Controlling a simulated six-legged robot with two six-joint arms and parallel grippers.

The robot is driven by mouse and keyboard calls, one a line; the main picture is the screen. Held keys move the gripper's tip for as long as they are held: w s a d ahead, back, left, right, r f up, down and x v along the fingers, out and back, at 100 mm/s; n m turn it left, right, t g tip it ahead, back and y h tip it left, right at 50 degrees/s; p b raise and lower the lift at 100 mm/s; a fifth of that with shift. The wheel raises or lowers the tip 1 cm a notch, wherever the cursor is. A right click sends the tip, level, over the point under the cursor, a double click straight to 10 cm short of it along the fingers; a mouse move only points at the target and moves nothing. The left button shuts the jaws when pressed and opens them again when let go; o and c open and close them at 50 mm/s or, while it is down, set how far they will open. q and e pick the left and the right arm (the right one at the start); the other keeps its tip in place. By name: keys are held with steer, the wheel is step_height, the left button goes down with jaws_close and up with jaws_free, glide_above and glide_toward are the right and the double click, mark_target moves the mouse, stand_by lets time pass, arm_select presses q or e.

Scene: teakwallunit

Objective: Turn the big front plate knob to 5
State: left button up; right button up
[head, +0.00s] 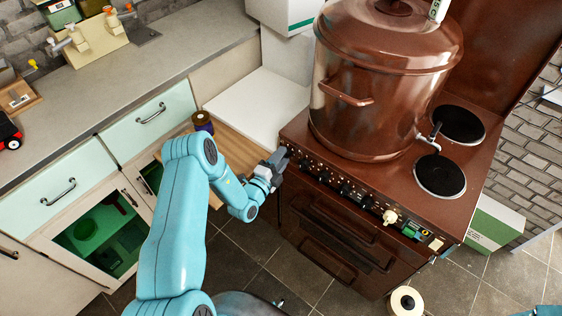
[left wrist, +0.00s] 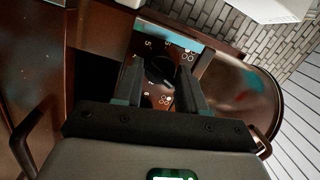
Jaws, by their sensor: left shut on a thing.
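The brown stove (head: 340,215) has a row of dark knobs on its front panel. My left gripper (head: 279,160) is at the left end of that panel, and its fingers hide the knob there in the head view. In the left wrist view, a round dark knob (left wrist: 159,72) sits between the two fingers of my left gripper (left wrist: 162,80), which are shut on it. Pale numerals, a 5 among them, and small ring symbols are printed around the knob. The pointer's exact setting is unclear. My right gripper is not in view.
A large brown pot (head: 365,85) stands on the stove, left of two black hot plates (head: 440,175). A cream knob (head: 390,217) sticks out farther right on the panel. A wooden board (head: 225,145) and mint drawers (head: 148,118) are at left. Tiled floor (head: 245,255) lies in front.

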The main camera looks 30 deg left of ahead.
arm_select(q)
steer(key=shift+a+r+n+g+h+b, duration=0.1)
steer(key=shift+n+g+h+b, duration=0.35)
steer(key=shift+n+b, duration=4.85)
steer(key=shift+a+r+n+g+h+b, duration=0.15)
steer(key=shift+n+h+b, duration=0.45)
steer(key=shift+n+b, duration=4.7)
steer(key=shift+a+n+g+h+b, duration=0.1)
steer(key=shift+n+g+h+b, duration=0.35)
steer(key=shift+n+b, duration=4.85)
steer(key=m+b, duration=0.2)
steer(key=shift+m, duration=0.3)
steer(key=o, duration=1)
steer(key=shift+h, duration=0.3)
steer(key=shift+s, duration=0.1)
